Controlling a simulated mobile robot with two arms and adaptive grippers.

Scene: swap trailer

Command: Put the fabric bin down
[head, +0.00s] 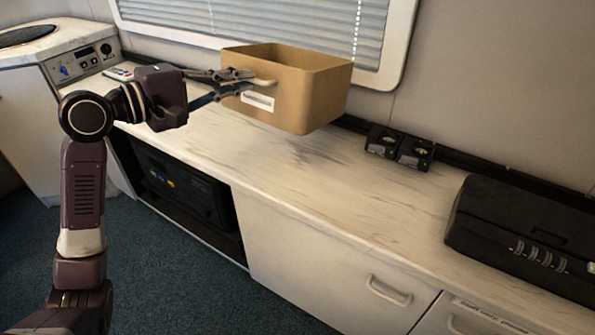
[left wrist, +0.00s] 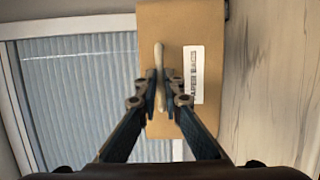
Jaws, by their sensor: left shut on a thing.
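The tan fabric bin (head: 312,98) has an open top, a pale handle and a white label on its near face. It is held level above the white marbled counter (head: 330,182), with its shadow on the surface below. My left gripper (head: 250,82) comes in from the left and is shut on the bin's handle. In the left wrist view, the fingers (left wrist: 167,92) are at the handle on the bin's front (left wrist: 178,30), beside the label. The bin's inside is mostly hidden. My right gripper is not in view.
Two small black devices (head: 399,147) sit at the counter's back edge. A black case (head: 525,235) stands at the right. A window with blinds (head: 300,25) is behind the bin. The counter's middle is clear. A control panel (head: 88,58) is at the far left.

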